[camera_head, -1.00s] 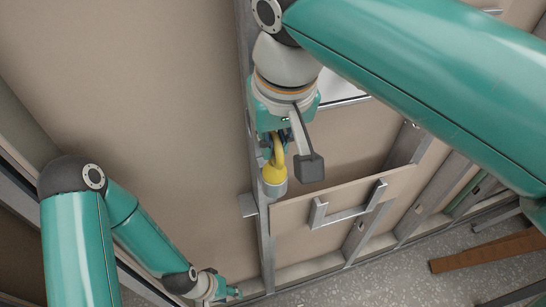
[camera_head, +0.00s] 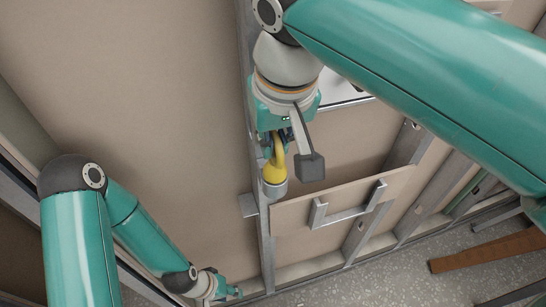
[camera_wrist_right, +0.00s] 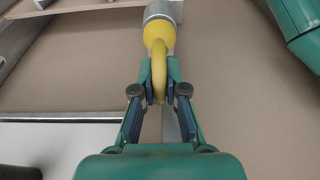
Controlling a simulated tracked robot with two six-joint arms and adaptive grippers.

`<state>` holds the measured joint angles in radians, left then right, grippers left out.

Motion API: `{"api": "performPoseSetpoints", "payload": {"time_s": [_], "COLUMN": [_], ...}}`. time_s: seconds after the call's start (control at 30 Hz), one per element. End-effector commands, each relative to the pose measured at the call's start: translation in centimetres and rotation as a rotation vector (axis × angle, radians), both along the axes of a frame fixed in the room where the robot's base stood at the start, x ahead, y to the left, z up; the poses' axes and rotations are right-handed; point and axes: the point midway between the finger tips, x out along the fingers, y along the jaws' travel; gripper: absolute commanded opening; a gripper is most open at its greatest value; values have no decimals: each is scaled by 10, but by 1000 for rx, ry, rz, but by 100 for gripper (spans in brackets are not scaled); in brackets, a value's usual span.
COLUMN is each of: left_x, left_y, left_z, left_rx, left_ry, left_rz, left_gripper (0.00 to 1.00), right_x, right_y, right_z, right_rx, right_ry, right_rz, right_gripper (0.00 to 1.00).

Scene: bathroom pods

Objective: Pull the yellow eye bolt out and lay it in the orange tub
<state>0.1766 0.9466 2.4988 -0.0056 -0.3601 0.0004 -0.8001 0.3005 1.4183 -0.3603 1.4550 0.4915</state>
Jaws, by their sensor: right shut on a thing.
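The yellow eye bolt (camera_head: 276,167) is in the middle of the head view, with its lower end at a grey metal socket (camera_head: 275,189) by the vertical stud. I cannot tell how deep the bolt sits in the socket. My left gripper (camera_head: 233,293) is low at the left, apart from the bolt; its fingers are too small to read. The orange tub is not in view.
A metal stud (camera_head: 265,240) runs down the wall beside the bolt. A board with a metal handle (camera_head: 347,215) stands to the right. A brown plank (camera_head: 487,250) lies on the speckled floor at the lower right.

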Motion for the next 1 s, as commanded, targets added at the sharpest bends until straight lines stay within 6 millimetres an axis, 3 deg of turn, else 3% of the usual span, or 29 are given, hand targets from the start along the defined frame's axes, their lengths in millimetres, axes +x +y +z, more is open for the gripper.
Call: {"api": "performPoseSetpoints", "payload": {"time_s": [1.0], "left_x": [0], "left_y": [0], "left_z": [8], "left_rx": [0], "left_ry": [0], "left_rz": [0], "left_gripper": [40], "right_x": [0], "right_y": [-1], "right_z": [8], "right_rx": [1], "right_ry": [-1], "right_rz": [-1], "right_gripper": [0]}}
